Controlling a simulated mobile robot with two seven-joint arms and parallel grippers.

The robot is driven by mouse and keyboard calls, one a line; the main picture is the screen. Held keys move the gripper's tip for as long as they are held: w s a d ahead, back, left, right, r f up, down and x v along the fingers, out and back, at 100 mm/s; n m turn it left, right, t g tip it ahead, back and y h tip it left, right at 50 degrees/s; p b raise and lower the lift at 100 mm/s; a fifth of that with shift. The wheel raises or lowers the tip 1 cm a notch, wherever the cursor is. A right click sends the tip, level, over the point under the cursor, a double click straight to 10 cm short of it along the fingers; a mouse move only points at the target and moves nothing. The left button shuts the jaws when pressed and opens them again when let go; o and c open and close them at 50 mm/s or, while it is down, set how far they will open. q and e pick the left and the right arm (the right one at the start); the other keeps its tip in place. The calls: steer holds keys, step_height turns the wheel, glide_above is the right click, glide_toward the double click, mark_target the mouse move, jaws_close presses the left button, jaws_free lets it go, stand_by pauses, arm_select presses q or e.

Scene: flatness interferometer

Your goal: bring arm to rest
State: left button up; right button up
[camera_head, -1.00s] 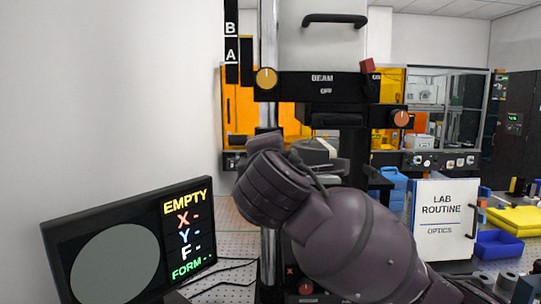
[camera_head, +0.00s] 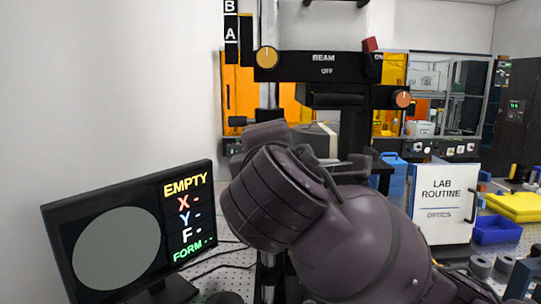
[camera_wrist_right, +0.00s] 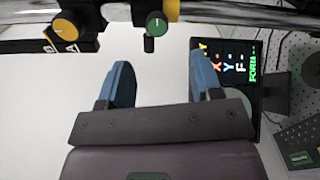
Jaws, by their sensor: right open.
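My right arm (camera_head: 355,250) comes in from the lower right in the head view and covers the middle of the interferometer stand. Its gripper does not show there. In the right wrist view my right gripper (camera_wrist_right: 163,78) is open, with two blue fingers wide apart and nothing between them. The interferometer's black beam unit (camera_head: 340,66) reads "BEAM OFF" and stands behind the arm. The monitor (camera_head: 130,235) at the left reads "EMPTY" beside a plain grey disc. My left gripper is not in view.
A "LAB ROUTINE OPTICS" board (camera_head: 444,203) stands right of my arm, with a blue bin (camera_head: 495,230) and a yellow stack (camera_head: 515,206) beyond. In the wrist view, a green knob (camera_wrist_right: 157,24) and a yellow knob (camera_wrist_right: 65,27) lie past the fingers. A white wall fills the left.

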steer(key=s+d+f+m+g, duration=0.1)
steer(key=d+f+m+g, duration=0.3)
steer(key=f, duration=0.6)
steer(key=s+d+f+m+g, duration=0.1)
steer(key=d+f+m, duration=0.1)
steer(key=d+f, duration=0.5)
steer(key=s+d+f+m+g, duration=0.1)
steer(key=d+f+m+g, duration=0.25)
steer(key=f, duration=0.85)
steer(key=s+d+f+m+g, duration=0.3)
steer(key=s+d+f+m, duration=0.25)
steer(key=s+f, duration=0.5)
steer(key=s+d+f+m+g, duration=0.3)
steer(key=s+d+f+m, duration=0.2)
steer(key=s+d+f, duration=0.5)
steer(key=w+a+f+t, duration=0.2)
steer(key=w+f+t, duration=0.3)
steer(key=f+t, duration=0.3)
steer(key=shift+w+a+f+n, duration=0.2)
steer(key=shift+a+f+n, duration=0.1)
steer(key=shift+a+f, duration=0.15)
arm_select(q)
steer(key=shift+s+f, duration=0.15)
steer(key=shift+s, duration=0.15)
arm_select(e)
steer(key=shift+t, duration=0.25)
